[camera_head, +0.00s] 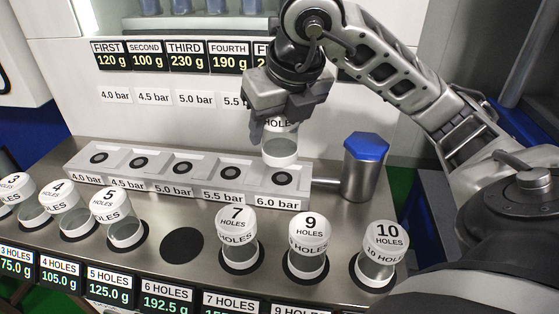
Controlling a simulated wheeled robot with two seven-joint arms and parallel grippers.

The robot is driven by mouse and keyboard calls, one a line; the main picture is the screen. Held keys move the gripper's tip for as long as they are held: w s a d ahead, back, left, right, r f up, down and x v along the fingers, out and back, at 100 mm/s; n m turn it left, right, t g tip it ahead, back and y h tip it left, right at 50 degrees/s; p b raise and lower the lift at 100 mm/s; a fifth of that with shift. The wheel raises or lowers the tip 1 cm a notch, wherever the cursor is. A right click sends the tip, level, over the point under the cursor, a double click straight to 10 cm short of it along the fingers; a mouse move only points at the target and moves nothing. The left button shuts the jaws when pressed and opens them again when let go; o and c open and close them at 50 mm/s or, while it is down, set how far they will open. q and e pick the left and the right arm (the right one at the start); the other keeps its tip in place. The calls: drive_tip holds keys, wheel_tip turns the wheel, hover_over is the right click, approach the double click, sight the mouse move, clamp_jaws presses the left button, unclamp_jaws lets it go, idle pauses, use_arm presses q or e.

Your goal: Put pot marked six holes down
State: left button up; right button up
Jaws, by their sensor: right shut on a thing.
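My right gripper (280,116) is shut on a clear pot with a white cap (280,150). The cap's band reads "HOLES"; its number is hidden by the gripper. The pot is upright, at or just above the round socket of the 6.0 bar station (281,178); I cannot tell whether it touches. The round dark spot behind the "6 HOLES 192.5 g" label (167,301) is empty (182,245). My left gripper is not in view.
Pots marked 5 (126,232), 7 (239,250), 9 (307,262) and 10 (379,268) stand along the front, with others at left. The other bar sockets (182,168) are empty. A blue-capped metal cylinder (363,175) stands right of the grey block.

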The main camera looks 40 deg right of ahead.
drive_tip(key=w+d+f, duration=0.2)
drive_tip(key=f, duration=0.1)
drive_tip(key=d+f, duration=0.1)
drive_tip(key=f, duration=0.1)
drive_tip(key=shift+w+d+f, duration=0.15)
drive_tip(key=shift+w, duration=0.25)
drive_tip(key=shift+w+d+f, duration=0.1)
drive_tip(key=shift+w+f, duration=0.05)
drive_tip(key=shift+f, duration=1.55)
drive_tip(key=shift+f, duration=0.1)
drive_tip(key=o, duration=1.1)
drive_tip(key=shift+b, duration=0.3)
